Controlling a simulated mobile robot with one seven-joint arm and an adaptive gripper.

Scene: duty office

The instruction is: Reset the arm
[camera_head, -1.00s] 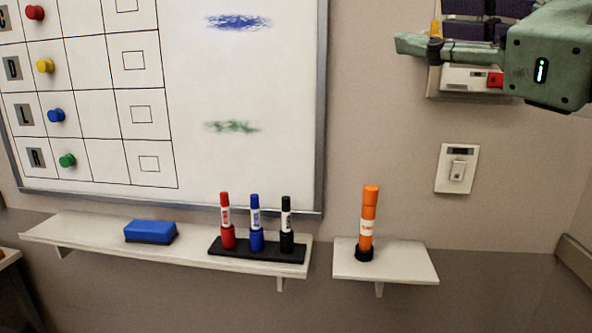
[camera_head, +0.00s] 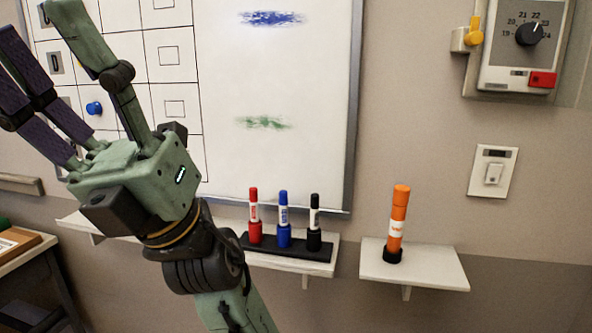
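My gripper (camera_head: 36,30) is at the left, raised in front of the whiteboard (camera_head: 275,75), with its fingers pointing up. Its green finger stands apart from the dark purple fingers, and nothing shows between them. My green and black wrist and forearm come up from the bottom, left of centre.
Red (camera_head: 255,232), blue (camera_head: 284,235) and black (camera_head: 314,237) markers stand in a black holder. An orange tube (camera_head: 397,225) stands on a small shelf (camera_head: 430,268). A dial panel (camera_head: 515,75) with a yellow lever (camera_head: 475,32) and a switch (camera_head: 493,172) are at right.

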